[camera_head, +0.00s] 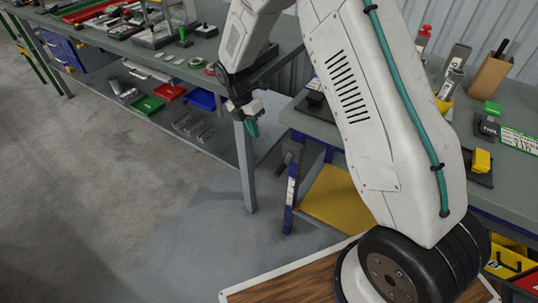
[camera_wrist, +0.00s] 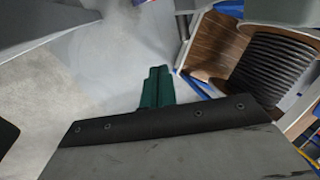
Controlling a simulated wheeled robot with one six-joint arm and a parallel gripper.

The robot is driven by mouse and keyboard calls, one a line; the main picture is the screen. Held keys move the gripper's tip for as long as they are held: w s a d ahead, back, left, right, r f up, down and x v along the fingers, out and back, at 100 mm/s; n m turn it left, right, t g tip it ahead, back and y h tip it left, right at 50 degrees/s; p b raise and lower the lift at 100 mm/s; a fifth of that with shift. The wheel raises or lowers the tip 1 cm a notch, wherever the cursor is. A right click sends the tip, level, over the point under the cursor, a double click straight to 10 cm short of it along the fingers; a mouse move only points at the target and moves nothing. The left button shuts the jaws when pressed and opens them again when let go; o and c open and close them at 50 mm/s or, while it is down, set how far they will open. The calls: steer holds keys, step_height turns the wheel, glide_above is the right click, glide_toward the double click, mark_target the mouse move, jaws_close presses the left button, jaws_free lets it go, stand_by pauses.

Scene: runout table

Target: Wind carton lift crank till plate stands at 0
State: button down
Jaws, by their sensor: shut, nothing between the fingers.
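My gripper (camera_head: 250,126) hangs in front of the gap between the two benches, its green fingers pointing down. In the wrist view the green fingers (camera_wrist: 156,88) are together with nothing between them. Right of it, under the right bench, stands a blue upright with a white scale strip (camera_head: 291,191); its marks are too small to read. A dark part that looks like the crank (camera_head: 286,161) sticks out beside the upright, apart from my gripper. A yellow plate (camera_head: 338,207) lies low behind the upright, partly hidden by my arm. I cannot tell its height on the scale.
The left bench (camera_head: 110,42) carries tools and small parts, with red, green and blue trays on its lower shelf. Its grey leg (camera_head: 246,165) stands close below my gripper. The right bench (camera_head: 500,192) holds several small items. The floor (camera_head: 110,180) at left is clear.

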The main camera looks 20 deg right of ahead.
mark_target(283, 165)
steer(key=s+d+x, duration=0.1)
steer(key=d+x, duration=0.1)
steer(key=x, duration=1.1)
steer(key=shift+s+r+n, duration=0.25)
steer(key=shift+s+n, duration=0.05)
steer(key=shift+s, duration=0.15)
